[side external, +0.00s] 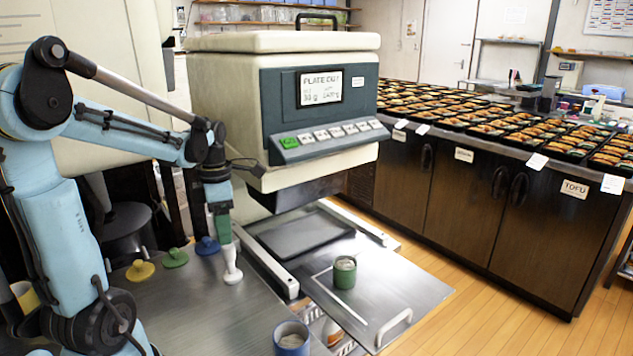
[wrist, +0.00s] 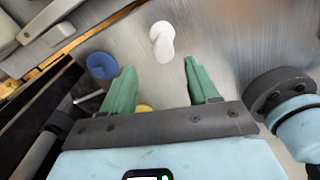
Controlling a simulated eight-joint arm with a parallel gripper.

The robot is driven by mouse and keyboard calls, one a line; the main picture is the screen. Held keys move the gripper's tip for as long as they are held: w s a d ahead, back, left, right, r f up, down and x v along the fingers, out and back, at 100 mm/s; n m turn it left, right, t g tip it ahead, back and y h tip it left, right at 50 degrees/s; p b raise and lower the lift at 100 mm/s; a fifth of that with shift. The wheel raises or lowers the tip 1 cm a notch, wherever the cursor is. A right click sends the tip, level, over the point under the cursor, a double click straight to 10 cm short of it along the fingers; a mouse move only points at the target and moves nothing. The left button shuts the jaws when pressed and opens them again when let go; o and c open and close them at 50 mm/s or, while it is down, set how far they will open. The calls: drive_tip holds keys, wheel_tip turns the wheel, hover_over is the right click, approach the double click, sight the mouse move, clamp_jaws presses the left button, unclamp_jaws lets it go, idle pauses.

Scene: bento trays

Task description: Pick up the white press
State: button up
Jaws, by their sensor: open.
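The white press (side external: 232,274) stands upright on the grey metal table, at the right end of a row of coloured presses. My gripper (side external: 222,232) points down close above it in the side view, its green fingers overlapping the top of the press there. In the wrist view the white press (wrist: 162,42) lies just beyond the fingertips, roughly centred across the gap of my gripper (wrist: 160,67). The fingers are apart with nothing held between them. Whether a finger touches the press cannot be told.
Blue (side external: 207,246), green (side external: 175,258) and yellow (side external: 140,270) presses stand left of the white one. A blue cup (side external: 291,339) is at the front. A green container (side external: 344,273) stands on the metal plate at right. The large machine (side external: 285,100) rises behind my gripper.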

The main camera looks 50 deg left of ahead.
sight(229, 251)
drive_tip(key=shift+f, duration=1.55)
drive_tip(key=shift+w+d+f, duration=0.15)
drive_tip(key=shift+d+f, duration=0.05)
drive_tip(key=shift+f, duration=1.15)
drive_tip(key=shift+w+d+f, duration=0.1)
drive_tip(key=shift+d+f, duration=0.05)
drive_tip(key=shift+f, duration=1.15)
clamp_jaws()
drive_tip(key=shift+r, duration=0.2)
drive_tip(key=shift+r, duration=0.55)
wheel_tip(229, 251, up, 2)
drive_tip(key=shift+r, duration=0.25)
drive_tip(key=w+d+r, duration=0.1)
drive_tip(key=d+r, duration=0.6)
drive_tip(key=d, duration=0.4)
drive_tip(key=shift+w+d, duration=0.25)
drive_tip(key=shift+d, duration=0.05)
